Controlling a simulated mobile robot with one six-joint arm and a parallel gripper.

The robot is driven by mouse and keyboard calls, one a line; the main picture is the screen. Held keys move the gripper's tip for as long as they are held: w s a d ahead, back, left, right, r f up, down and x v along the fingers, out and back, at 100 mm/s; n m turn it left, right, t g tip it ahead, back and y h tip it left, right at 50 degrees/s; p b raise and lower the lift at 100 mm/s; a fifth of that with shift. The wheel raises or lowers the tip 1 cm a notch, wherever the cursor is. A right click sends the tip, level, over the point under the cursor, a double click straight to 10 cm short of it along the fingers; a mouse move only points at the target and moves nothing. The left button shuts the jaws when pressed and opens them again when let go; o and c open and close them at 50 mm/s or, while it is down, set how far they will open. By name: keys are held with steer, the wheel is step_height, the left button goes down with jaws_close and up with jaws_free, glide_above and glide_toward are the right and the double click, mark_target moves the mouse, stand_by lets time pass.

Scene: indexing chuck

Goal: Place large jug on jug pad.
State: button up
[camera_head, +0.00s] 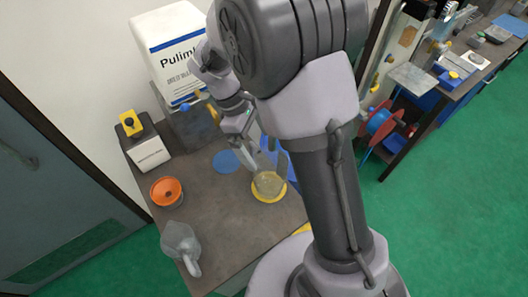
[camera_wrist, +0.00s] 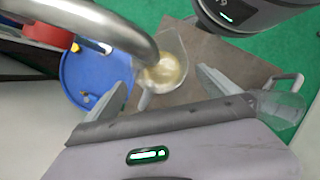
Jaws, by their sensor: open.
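A clear jug (camera_head: 266,180) with a yellowish look at its base stands on a round yellow pad (camera_head: 257,196). The jug also shows in the wrist view (camera_wrist: 168,62), just beyond my fingertips. My gripper (camera_head: 265,160) is open above and around the jug's top, one finger to each side; contact cannot be told. In the wrist view my gripper (camera_wrist: 167,82) has its fingers wide apart. A second clear jug (camera_head: 180,243) with a handle stands near the table's front left edge. Which jug is the large one is not certain. A flat blue round pad (camera_head: 227,161) lies behind.
An orange bowl (camera_head: 167,191) sits at the left of the brown table (camera_head: 225,225). A white box (camera_head: 149,153) and a large labelled container (camera_head: 172,50) stand at the back. A cluttered bench (camera_head: 425,110) is at right. The table between the jugs is clear.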

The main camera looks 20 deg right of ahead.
step_height(320, 180, up, 13)
steer(key=s+a+m+t+y+p, duration=0.1)
steer(key=s+m+t+y+p, duration=0.1)
steer(key=m, duration=0.2)
steer(key=s+r+m+t+y, duration=0.1)
steer(key=s+r+m+t, duration=0.2)
steer(key=s+m, duration=0.2)
steer(key=s+r+m+t+y, duration=0.2)
steer(key=s+r+m+t, duration=0.1)
steer(key=s+m, duration=0.3)
steer(key=shift+s+a+r+t, duration=0.2)
steer(key=shift+s+a+t, duration=0.2)
steer(key=shift+s, duration=0.75)
